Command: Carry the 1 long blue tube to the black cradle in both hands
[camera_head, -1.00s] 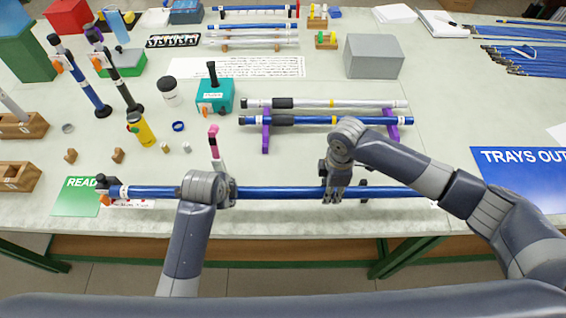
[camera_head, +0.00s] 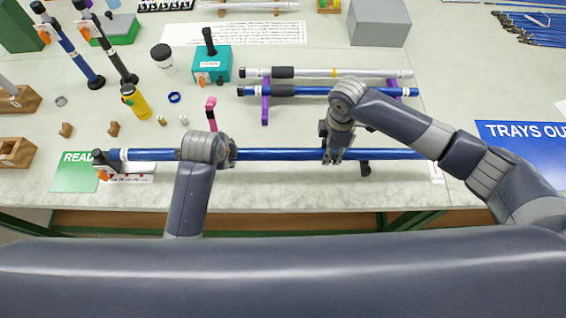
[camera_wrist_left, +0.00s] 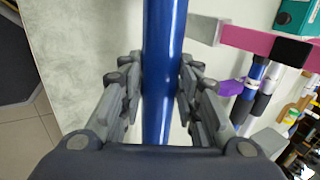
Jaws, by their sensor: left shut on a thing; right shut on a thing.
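The long blue tube (camera_head: 280,154) lies crosswise above the table's front part, roughly level, with a black left end. My left gripper (camera_head: 228,152) is shut on it left of its middle. The wrist view shows the tube (camera_wrist_left: 163,70) between the fingers (camera_wrist_left: 160,105). My right gripper (camera_head: 333,152) is shut on it further right. A small black support (camera_head: 365,168), seemingly part of the black cradle, shows below the tube beside my right gripper. The rest of the cradle is hidden or unclear. I cannot tell whether tube and support touch.
A purple rack (camera_head: 265,108) with a silver and a blue tube stands behind. A pink-topped item (camera_head: 211,112) stands close behind my left gripper. A teal box (camera_head: 211,66) and yellow bottle (camera_head: 137,101) stand further back left. A green sign (camera_head: 75,175) lies at left.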

